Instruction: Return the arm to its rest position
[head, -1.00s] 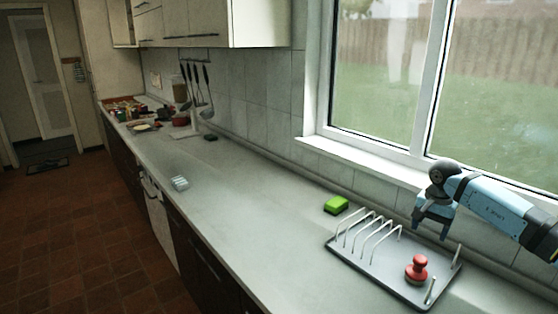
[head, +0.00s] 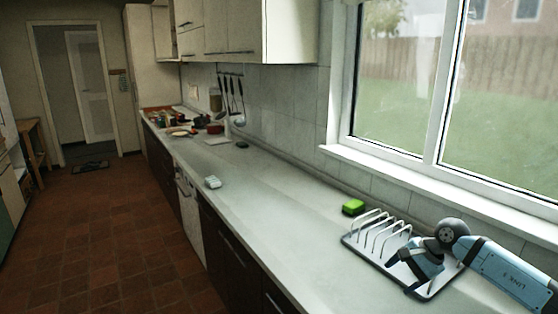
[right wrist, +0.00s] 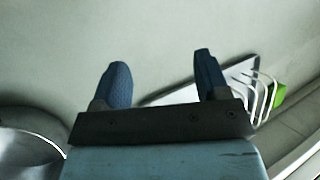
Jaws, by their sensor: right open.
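My right arm comes in from the right in the head view. Its blue gripper (head: 405,273) is in front of the dish rack's tray (head: 352,243) at the near right end of the counter. Part of the rack (right wrist: 243,68) shows there behind the right finger. My left gripper is in neither view.
A green sponge (head: 353,207) lies behind the rack. A small pale object (head: 212,182) lies mid-counter. Pots and food stand at the far end. The window (head: 440,110) is behind the arm. The middle of the counter (head: 270,215) is clear.

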